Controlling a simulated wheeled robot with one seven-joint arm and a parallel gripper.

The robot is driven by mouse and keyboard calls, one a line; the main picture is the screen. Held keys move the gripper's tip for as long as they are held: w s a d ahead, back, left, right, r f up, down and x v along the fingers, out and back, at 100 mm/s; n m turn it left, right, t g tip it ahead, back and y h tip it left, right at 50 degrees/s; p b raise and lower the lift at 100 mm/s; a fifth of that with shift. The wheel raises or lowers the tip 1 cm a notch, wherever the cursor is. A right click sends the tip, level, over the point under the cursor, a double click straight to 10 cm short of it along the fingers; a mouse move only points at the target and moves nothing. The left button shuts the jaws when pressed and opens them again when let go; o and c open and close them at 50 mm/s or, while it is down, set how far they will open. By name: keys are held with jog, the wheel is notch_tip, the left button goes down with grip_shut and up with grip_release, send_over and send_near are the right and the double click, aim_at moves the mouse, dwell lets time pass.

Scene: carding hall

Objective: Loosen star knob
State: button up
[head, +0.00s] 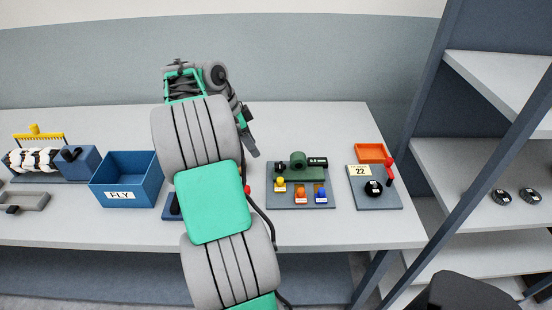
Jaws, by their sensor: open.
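A black round knob (374,188) with a small white mark sits on a grey plate (391,201) at the right of the bench. Its outline is too small for me to tell whether it is star-shaped. Another dark knob (71,154) is on a blue block (85,166) at the far left, also too small to make out. My gripper (255,151) hangs above the bench, left of the green device and well apart from both knobs. It is open, and I see nothing in it. My arm hides part of the middle of the bench.
A blue FLY bin (127,168) stands left of my arm. A green device (305,170) and several coloured knobs share a grey board (320,205). A red-tipped lever (389,165) and an orange tray (371,152) flank the 22 card (359,170). Shelves (470,170) stand at right.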

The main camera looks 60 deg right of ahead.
aim_at(279, 165)
jog(key=s+d+f+m, duration=0.1)
jog(key=s+f, duration=0.1)
jog(key=s+d+f+m+b, duration=0.1)
jog(key=s+d+f, duration=0.1)
jog(key=f, duration=0.1)
jog(key=s+d+f+m, duration=0.1)
jog(key=s+f, duration=0.1)
jog(key=f, duration=0.1)
jog(key=shift+s+d+f+g+y+b, duration=0.15)
jog(key=shift+d+f+g+y+b, duration=0.1)
jog(key=shift+g+y+b, duration=0.1)
grip_shut()
